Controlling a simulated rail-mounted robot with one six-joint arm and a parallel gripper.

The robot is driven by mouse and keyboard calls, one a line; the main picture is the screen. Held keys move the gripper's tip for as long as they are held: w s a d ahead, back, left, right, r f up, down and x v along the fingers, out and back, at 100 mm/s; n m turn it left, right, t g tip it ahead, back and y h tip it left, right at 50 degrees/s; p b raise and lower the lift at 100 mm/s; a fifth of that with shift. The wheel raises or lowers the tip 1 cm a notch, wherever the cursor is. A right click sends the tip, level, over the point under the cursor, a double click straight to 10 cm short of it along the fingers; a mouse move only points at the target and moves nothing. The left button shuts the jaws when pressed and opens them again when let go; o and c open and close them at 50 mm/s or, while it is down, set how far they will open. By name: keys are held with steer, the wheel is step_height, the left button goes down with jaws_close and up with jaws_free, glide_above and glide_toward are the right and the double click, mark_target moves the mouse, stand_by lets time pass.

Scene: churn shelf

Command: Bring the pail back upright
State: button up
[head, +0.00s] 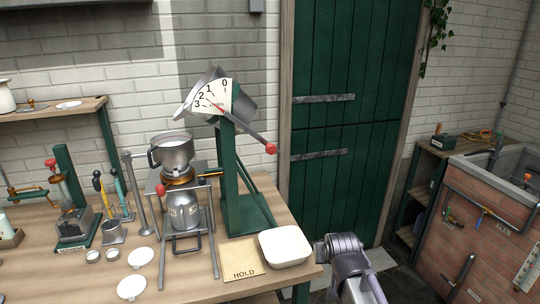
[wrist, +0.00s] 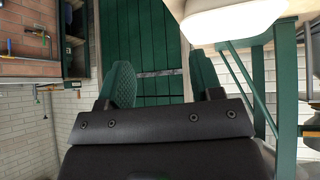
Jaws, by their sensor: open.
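A grey metal pail (head: 243,104) sits tilted at the top of a green stand (head: 240,190), partly hidden behind a fan-shaped dial (head: 212,97) marked 0 to 3. A lever with a red knob (head: 270,149) slants down to the right from the dial area. A metal pot (head: 172,152) with white liquid stands to the lower left of the pail. My gripper (wrist: 162,82) is open and empty, its two green pads spread apart in the wrist view. In the head view my arm is at the lower right, apart from the stand; its fingertips cannot be made out there.
A white basin (head: 285,246) sits at the bench's right corner, close to my arm; it also shows in the wrist view (wrist: 235,18). A HOLD plate (head: 241,260) lies left of it. A second red knob (head: 160,189) is below the pot. A green door (head: 350,100) stands behind.

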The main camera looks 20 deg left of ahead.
steer(key=w+a+r+n+t+y, duration=0.1)
steer(key=w+a+r+t+y, duration=0.25)
steer(key=a, duration=0.35)
steer(key=w+a+r+n+t+y, duration=0.1)
steer(key=w+a+r+t+y, duration=0.1)
steer(key=a+r, duration=0.35)
steer(key=n+t+y, duration=0.1)
steer(key=t+y, duration=0.4)
steer(key=y, duration=0.1)
glide_toward(272, 152)
steer(key=shift+g, duration=0.25)
steer(key=p+x, duration=0.3)
steer(key=x, duration=0.8)
steer(key=shift+w+r+p, duration=0.1)
steer(key=shift+r+p, duration=0.1)
steer(key=shift+p, duration=0.2)
steer(key=shift+c, duration=0.3)
jaws_close()
